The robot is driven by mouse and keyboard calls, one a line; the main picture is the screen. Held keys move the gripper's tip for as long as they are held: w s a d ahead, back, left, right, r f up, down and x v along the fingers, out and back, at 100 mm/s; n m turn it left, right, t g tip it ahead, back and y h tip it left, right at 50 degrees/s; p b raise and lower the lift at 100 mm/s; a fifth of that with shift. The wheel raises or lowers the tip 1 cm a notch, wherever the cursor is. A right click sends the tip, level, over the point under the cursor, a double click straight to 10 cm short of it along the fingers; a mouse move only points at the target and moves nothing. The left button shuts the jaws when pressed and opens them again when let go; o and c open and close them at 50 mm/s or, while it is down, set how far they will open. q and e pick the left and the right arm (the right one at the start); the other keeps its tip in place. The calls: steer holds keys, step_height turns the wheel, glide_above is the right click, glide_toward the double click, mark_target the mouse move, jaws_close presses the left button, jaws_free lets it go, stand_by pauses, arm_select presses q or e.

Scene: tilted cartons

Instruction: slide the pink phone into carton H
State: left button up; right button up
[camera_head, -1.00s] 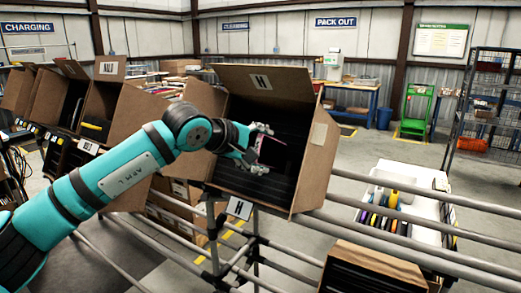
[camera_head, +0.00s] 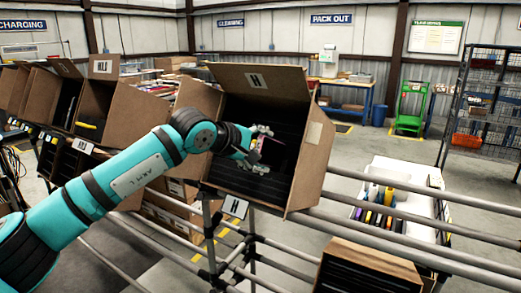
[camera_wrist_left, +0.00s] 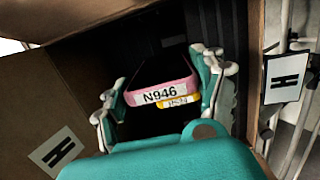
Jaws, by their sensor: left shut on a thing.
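Carton H (camera_head: 312,165) is an open brown carton, tilted on the rack, with an H on its raised flap and a dark ribbed inside. It also shows in the left wrist view (camera_wrist_left: 30,108). My left gripper (camera_head: 264,150) is at the carton's mouth, shut on the pink phone (camera_head: 272,150). In the left wrist view the phone (camera_wrist_left: 160,93) is a dark slab with a pink edge labelled N946, between the fingers (camera_wrist_left: 160,95) and pointing into the carton. A yellow edge with a label (camera_wrist_left: 178,103) shows just under it. My right gripper is not in view.
More tilted cartons (camera_head: 100,95) stand in a row at the left. Grey rack pipes (camera_head: 420,215) cross at the right. A white bin (camera_head: 405,175) with several coloured items stands beyond them. Another carton (camera_head: 365,265) is at the bottom front. An H tag (camera_wrist_left: 285,78) hangs beside the carton.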

mark_target(277, 156)
arm_select(q)
steer(key=shift+d, duration=0.1)
stand_by(0.4)
steer(key=shift+a+f+x, duration=0.1)
steer(key=shift+x, duration=0.7)
steer(key=shift+a+f+x, duration=0.15)
steer(key=shift+x, duration=0.7)
steer(key=shift+w+d+f, duration=0.25)
steer(key=shift+w+d, duration=0.05)
steer(key=shift+w, duration=0.15)
stand_by(0.6)
steer(key=o, duration=1.4)
steer(key=shift+o, duration=0.2)
steer(key=shift+f, duration=0.1)
steer(key=shift+s+a, duration=0.1)
